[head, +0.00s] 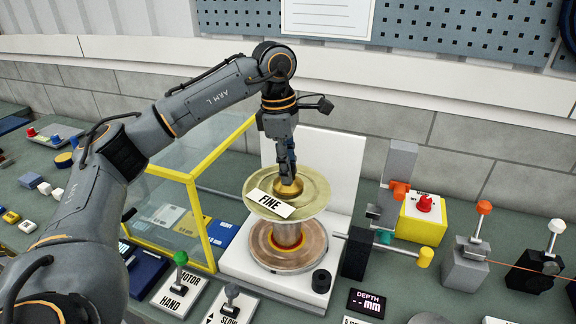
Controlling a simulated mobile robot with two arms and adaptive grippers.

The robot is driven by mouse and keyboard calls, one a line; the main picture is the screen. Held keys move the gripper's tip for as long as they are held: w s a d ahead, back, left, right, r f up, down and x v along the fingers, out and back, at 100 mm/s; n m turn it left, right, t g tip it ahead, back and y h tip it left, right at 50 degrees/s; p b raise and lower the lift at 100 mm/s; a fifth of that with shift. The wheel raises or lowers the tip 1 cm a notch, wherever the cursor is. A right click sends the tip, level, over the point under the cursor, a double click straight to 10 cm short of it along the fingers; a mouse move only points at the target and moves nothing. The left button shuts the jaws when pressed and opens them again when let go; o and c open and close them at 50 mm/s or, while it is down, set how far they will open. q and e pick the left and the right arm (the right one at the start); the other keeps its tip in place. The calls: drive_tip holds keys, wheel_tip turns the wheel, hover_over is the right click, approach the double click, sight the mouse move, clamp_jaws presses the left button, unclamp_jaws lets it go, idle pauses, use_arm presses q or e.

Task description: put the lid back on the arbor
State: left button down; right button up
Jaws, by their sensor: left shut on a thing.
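The lid (313,193) is a pale yellow-green disc with a brass knob (288,188) at its middle. A white label reading FINE (270,204) shows at its front left. My left gripper (287,172) comes down from above and is shut on the knob. Directly below the lid is a spool or arbor with a bright, metallic core (288,235) and a wide copper-brown lower flange (312,250). The lid hides the top of the arbor, so I cannot tell whether they touch. My right gripper is out of view.
A white stand (337,160) rises behind the spool. A yellow-framed clear guard (195,215) stands close on the left. A black block (355,255) with a rod, a yellow box with a red button (424,220) and several levers stand on the right.

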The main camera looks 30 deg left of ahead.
use_arm(q)
drive_tip(key=shift+c, duration=2.4)
unclamp_jaws()
drive_tip(key=shift+r+p, duration=2.7)
drive_tip(key=shift+r, duration=0.85)
clamp_jaws()
